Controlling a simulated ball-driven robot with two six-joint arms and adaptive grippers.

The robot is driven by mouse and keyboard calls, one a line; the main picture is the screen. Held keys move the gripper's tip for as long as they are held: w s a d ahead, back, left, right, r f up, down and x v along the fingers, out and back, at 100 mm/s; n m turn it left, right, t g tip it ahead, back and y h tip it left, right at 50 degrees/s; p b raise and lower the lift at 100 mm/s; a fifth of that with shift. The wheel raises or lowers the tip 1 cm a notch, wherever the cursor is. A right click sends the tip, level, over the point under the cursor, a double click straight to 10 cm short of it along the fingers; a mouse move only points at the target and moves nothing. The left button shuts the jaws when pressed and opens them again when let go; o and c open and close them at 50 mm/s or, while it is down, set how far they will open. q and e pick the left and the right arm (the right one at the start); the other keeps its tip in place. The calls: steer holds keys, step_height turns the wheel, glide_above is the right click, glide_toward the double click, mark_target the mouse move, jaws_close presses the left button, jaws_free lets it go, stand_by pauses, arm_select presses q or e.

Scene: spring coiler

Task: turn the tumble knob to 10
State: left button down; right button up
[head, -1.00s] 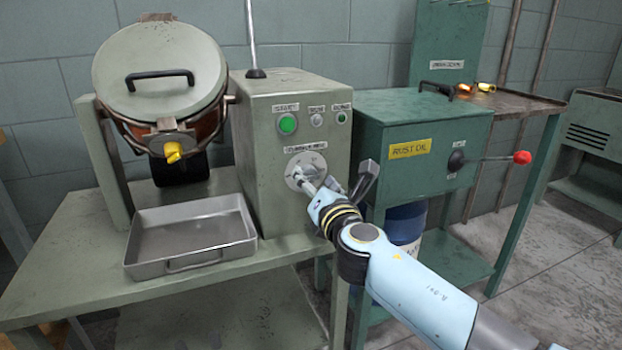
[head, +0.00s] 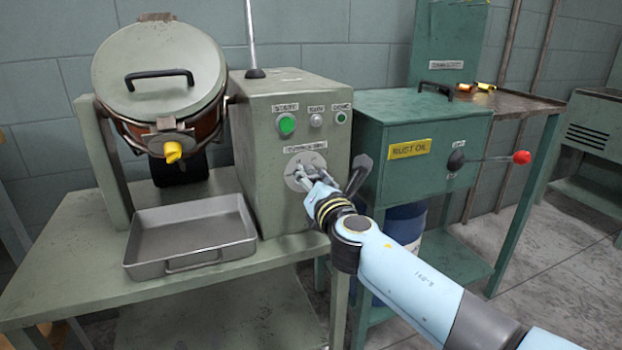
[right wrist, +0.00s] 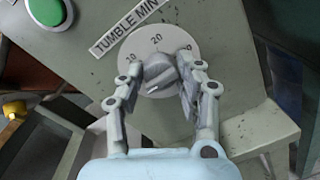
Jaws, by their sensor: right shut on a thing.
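The tumble knob (right wrist: 160,74) is a small grey knob on a round pale dial (right wrist: 135,43), below the label "TUMBLE MIN" in the right wrist view. The dial also shows on the front of the grey-green control box (head: 262,170) in the head view. Numbers are printed around the dial, with 20 at its top. My right gripper (right wrist: 167,82) has its two fingers on either side of the knob and is shut on it. The fingers and wrist hide most of the knob in the head view. My left gripper is not in view.
A green start button (head: 286,124) and two smaller buttons sit above the dial. A metal tray (head: 190,238) and a lidded drum (head: 160,72) stand to the left. A green rust oil box (head: 425,125) with a red-tipped lever (head: 521,157) is close on the right.

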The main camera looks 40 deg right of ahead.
steer(key=shift+m, duration=2)
steer(key=m+b, duration=0.1)
steer(key=m, duration=0.2)
steer(key=shift+m+g+y, duration=0.3)
steer(key=shift+m, duration=1.2)
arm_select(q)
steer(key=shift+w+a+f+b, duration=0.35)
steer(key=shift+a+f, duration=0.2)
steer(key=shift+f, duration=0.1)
arm_select(e)
steer(key=shift+m, duration=0.6)
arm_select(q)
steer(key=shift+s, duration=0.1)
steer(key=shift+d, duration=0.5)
arm_select(e)
steer(key=o, duration=1.1)
